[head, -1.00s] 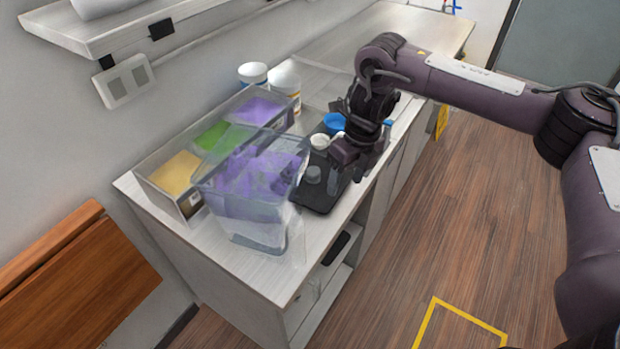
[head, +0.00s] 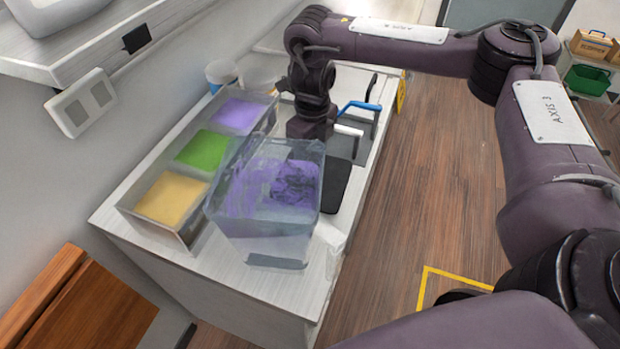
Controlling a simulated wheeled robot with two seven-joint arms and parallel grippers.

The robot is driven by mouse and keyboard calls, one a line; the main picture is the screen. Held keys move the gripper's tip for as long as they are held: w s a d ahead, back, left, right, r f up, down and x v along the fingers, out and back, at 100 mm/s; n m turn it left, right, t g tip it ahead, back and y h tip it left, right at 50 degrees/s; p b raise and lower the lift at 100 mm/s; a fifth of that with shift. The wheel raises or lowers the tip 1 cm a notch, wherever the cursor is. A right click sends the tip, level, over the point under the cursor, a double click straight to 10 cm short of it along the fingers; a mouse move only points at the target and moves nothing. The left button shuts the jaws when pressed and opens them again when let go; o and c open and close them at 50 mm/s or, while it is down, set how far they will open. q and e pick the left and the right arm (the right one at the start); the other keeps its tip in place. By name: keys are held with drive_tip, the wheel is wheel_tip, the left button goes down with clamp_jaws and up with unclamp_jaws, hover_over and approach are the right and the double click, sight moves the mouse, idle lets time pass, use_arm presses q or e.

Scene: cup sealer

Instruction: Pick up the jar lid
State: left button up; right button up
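I cannot clearly make out a jar lid in the head view. My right gripper (head: 310,130) points down over the black tray (head: 337,190) on the counter, just behind a clear bin (head: 265,195). Its fingertips are hidden by the bin's rim and wall, so I cannot tell whether they hold anything. The small jars on the tray are hidden behind the bin and the gripper. My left gripper is not in view.
The clear bin has purple inside and stands near the counter's front (head: 255,295). An open box with yellow (head: 172,198), green (head: 203,150) and purple (head: 238,115) sections lies along the wall side. A blue handle (head: 360,106) stands beyond the gripper.

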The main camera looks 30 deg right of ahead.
drive_tip(key=shift+s+d+f+p, duration=0.1)
drive_tip(key=shift+s+f+p, duration=0.2)
drive_tip(key=shift+f+p, duration=0.6)
wheel_tip(320, 180, down, 3)
drive_tip(key=shift+w+r+p, duration=0.1)
drive_tip(key=shift+r+p, duration=0.1)
drive_tip(key=shift+p, duration=0.15)
drive_tip(key=shift+f, duration=0.4)
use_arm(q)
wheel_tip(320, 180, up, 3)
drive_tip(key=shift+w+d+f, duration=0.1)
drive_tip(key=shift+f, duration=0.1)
use_arm(e)
clamp_jaws()
